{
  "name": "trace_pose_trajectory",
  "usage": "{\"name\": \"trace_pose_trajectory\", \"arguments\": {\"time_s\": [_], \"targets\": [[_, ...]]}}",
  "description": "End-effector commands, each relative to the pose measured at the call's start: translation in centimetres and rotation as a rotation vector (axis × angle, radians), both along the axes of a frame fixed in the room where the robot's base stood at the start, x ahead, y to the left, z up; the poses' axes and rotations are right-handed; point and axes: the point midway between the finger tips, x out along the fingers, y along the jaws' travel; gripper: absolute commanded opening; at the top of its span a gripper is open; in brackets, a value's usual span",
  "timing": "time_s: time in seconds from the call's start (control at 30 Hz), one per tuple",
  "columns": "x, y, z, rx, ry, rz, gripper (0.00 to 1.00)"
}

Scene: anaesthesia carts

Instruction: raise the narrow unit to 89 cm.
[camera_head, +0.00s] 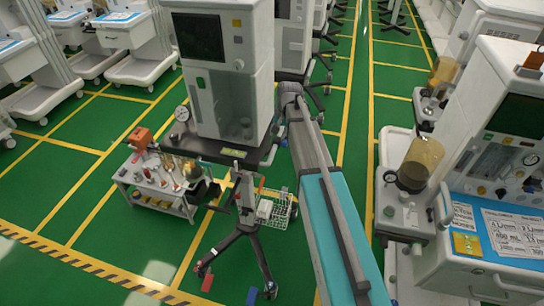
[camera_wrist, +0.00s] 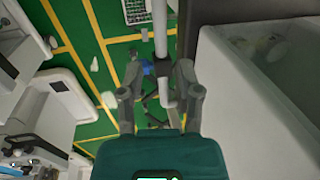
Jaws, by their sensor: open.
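The narrow unit (camera_head: 230,90) is a tall pale cabinet with a dark screen, at the centre of the head view. It stands above a dark shelf (camera_head: 205,149) and a stand with splayed dark legs (camera_head: 245,238). In the wrist view my gripper (camera_wrist: 157,82) is open and empty, its two fingers spread. A pale upright pole (camera_wrist: 160,30) with a blue part (camera_wrist: 150,68) shows between the fingers. I cannot tell whether the pole lies between them in depth. In the head view my gripper is hidden near the unit's right side. No height reading is legible.
Another anaesthesia machine (camera_head: 500,150) stands at the right. Green floor lies left.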

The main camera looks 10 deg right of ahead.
Motion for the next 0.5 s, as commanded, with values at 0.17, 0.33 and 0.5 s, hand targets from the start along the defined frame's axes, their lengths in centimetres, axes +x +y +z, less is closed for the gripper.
{"name": "trace_pose_trajectory", "arguments": {"time_s": [0.17,0.33,0.5], "targets": [[0.1,0.2,-1.7,0.0,0.0,0.0,0.45],[0.3,0.5,-3.0,0.0,0.0,0.001,0.45],[0.4,0.7,-4.3,0.0,0.0,0.001,0.45]]}}
